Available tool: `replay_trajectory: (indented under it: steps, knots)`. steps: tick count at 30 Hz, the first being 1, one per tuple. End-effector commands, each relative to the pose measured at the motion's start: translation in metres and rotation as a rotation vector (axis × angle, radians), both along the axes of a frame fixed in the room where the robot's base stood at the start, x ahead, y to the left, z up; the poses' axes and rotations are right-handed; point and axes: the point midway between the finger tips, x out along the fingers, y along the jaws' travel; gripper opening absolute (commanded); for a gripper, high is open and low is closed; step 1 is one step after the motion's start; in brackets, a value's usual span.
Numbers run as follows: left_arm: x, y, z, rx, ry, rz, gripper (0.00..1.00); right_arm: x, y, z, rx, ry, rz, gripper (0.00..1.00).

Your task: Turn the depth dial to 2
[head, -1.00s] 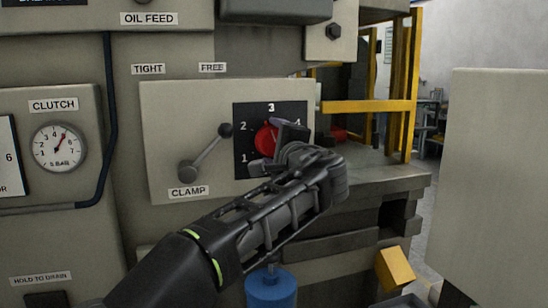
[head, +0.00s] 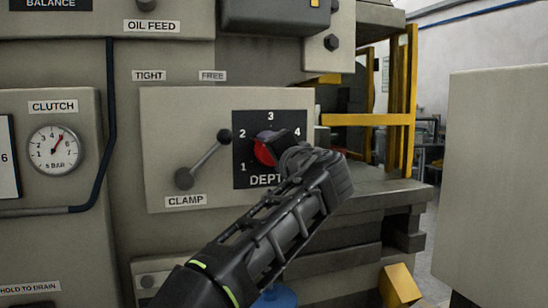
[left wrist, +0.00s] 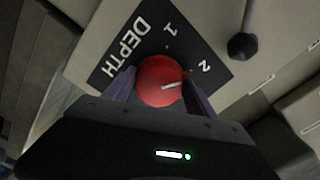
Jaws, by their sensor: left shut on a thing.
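The red depth dial (head: 263,153) sits on a black plate (head: 240,172) numbered 1 to 4 with the word DEPTH. In the left wrist view the dial (left wrist: 158,76) has a white pointer line aimed close to the 2, perhaps slightly to the side away from the 1. My left gripper (left wrist: 163,88) is shut on the dial, with one finger on each side. In the head view my left gripper (head: 285,148) covers the dial's right part, and the pointer is hidden there.
The clamp lever (head: 204,160) with a dark ball knob is close left of the plate; the knob (left wrist: 243,46) also shows in the left wrist view. A yellow frame (head: 408,100) stands behind at right. A pale panel (head: 495,180) fills the right side.

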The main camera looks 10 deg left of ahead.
Motion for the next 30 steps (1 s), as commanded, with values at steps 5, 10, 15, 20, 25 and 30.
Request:
replay_trajectory:
  steps: [5,10,15,20,25,30]
  knots:
    - [0.0002,0.0027,0.0002,-0.008,-0.007,0.005,0.25,0.0000,0.0000,-0.0005,0.000,0.000,0.000,0.00]
    - [0.0002,0.0030,0.0005,-0.007,-0.006,0.005,0.25,0.0000,0.0001,-0.0004,0.000,0.000,0.000,0.00]
    - [0.0002,0.0032,0.0005,-0.007,-0.006,0.005,0.72,0.0000,0.0000,-0.0004,0.000,0.000,0.000,0.00]
    - [0.0004,0.0024,0.0000,-0.006,-0.005,0.005,0.86,0.0000,0.0000,-0.0004,0.000,0.000,0.000,0.00]
    - [0.0003,0.0014,0.0001,-0.006,-0.005,0.003,0.86,0.0000,0.0000,-0.0005,0.000,0.000,0.000,0.00]
    - [-0.0027,-0.0010,-0.0003,-0.007,-0.006,0.000,0.86,0.0000,0.0000,-0.0022,0.000,0.000,0.000,0.00]
